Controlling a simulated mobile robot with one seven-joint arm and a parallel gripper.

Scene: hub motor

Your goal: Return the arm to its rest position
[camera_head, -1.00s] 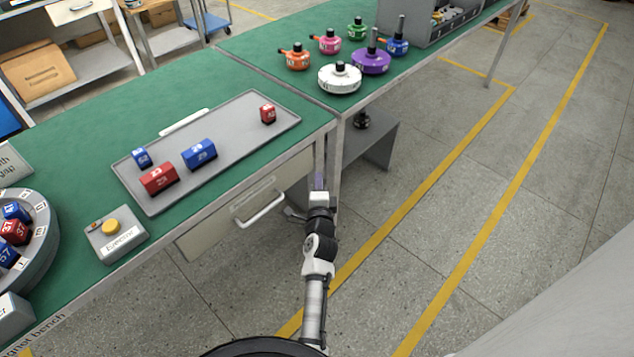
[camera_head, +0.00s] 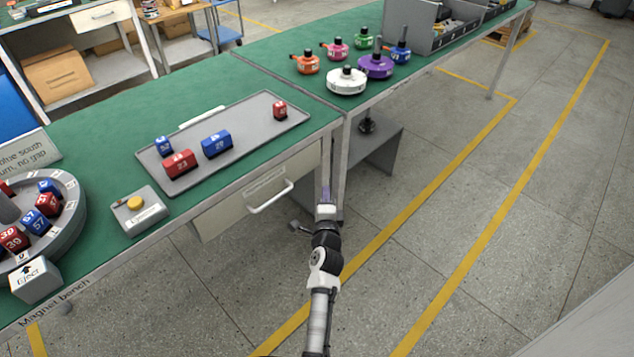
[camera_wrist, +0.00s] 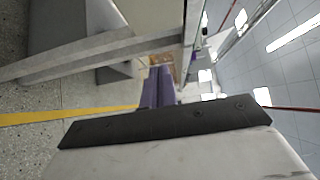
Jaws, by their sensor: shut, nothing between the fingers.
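My arm reaches up from the bottom of the head view, in front of the green bench (camera_head: 95,125) and over the floor aisle. My gripper (camera_head: 325,190) is in front of the bench edge, just right of the drawer, and holds nothing. In the wrist view its purple fingers (camera_wrist: 158,85) lie together, shut, with the bench edge and floor around them.
A grey tray (camera_head: 258,132) holds red and blue blocks. A round fixture (camera_head: 70,215) with more blocks is at the left. The drawer (camera_head: 240,200) has a protruding handle. Several coloured motors, including a white one (camera_head: 346,82), stand farther back. The floor at right is clear.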

